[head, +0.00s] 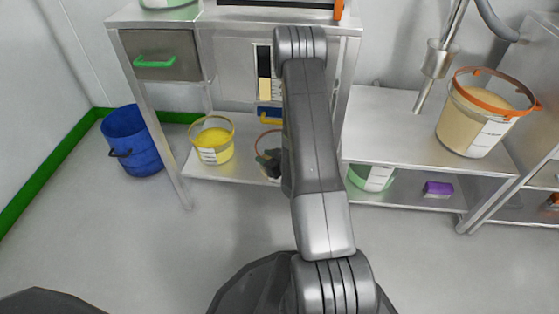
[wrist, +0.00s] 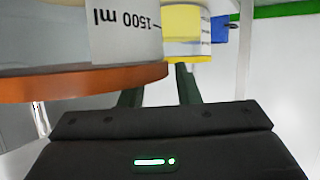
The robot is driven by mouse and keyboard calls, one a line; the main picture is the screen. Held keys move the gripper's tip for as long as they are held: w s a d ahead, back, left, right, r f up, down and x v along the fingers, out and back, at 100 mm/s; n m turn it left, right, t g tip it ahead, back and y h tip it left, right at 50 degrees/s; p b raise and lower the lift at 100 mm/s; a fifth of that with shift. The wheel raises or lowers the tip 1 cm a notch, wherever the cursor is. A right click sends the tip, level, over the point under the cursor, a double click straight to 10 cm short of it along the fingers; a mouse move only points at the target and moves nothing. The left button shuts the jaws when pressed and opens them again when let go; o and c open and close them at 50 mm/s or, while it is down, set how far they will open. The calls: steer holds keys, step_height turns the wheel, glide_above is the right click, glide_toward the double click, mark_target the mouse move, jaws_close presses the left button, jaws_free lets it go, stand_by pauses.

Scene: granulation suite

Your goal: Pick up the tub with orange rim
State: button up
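A tub with an orange rim (wrist: 90,82) fills the left of the wrist view, very close, with a white label reading 1500 ml. In the head view that tub is mostly hidden by my arm on the lower shelf; part of its reddish rim or handle shows (head: 261,147). My gripper (head: 271,160) is at that shelf beside it. In the wrist view its two fingers (wrist: 158,80) are apart, and the rim's right end overlaps the left finger; contact cannot be told. Another orange-rimmed tub (head: 478,120), with beige contents, stands on the right bench.
A yellow tub (head: 212,143) stands left on the same shelf; it shows beyond the fingers in the wrist view (wrist: 187,35). A blue bucket (head: 131,143) is on the floor. A green tub (head: 370,177) and purple block (head: 437,189) are under the right bench. Table legs (head: 165,150) bound the shelf.

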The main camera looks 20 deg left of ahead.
steer(key=shift+w+a+f, duration=0.2)
steer(key=shift+a+f, duration=0.05)
steer(key=shift+a, duration=0.25)
jaws_close()
stand_by(1.1)
